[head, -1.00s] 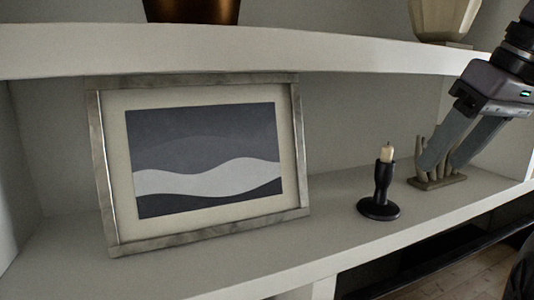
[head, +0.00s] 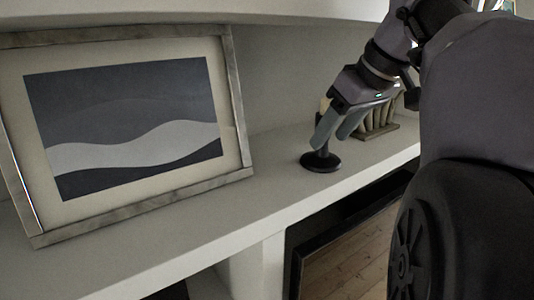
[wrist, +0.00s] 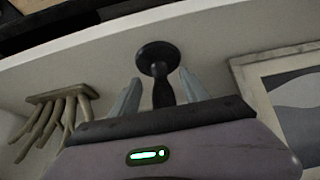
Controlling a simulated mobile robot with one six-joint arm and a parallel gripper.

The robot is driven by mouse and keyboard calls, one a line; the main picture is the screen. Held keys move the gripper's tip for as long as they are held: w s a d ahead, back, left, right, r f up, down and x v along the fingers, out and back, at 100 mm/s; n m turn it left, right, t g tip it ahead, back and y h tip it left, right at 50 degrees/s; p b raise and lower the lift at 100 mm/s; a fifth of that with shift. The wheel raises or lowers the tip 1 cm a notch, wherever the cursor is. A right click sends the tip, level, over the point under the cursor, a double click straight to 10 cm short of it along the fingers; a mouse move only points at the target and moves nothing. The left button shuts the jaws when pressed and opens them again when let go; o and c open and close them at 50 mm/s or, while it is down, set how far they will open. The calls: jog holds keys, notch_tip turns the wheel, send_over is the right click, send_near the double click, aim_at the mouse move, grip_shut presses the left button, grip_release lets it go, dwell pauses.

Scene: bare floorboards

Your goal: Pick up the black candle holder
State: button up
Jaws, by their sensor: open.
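The black candle holder (head: 321,159) stands upright on the white shelf, with a pale candle partly hidden behind my gripper in the head view. My gripper (head: 329,142) reaches down over it from the upper right. In the wrist view the candle holder (wrist: 160,70) shows its round base and stem between the two open fingers of my gripper (wrist: 158,88). There is a visible gap on each side of the stem, and its upper part is hidden by the gripper body.
A framed wave picture (head: 130,120) leans on the shelf to the left; its frame also shows in the wrist view (wrist: 250,92). A finger-like sculpture (head: 380,122) stands close behind, to the right. The shelf (head: 240,215) is clear in front of the frame.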

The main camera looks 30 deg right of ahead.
aim_at(322, 159)
jog(key=x, duration=0.2)
jog(key=shift+w+f, duration=0.2)
jog(key=shift+w, duration=0.45)
jog(key=shift+s, duration=0.4)
jog(key=c, duration=0.7)
jog(key=shift+w, duration=0.15)
grip_shut()
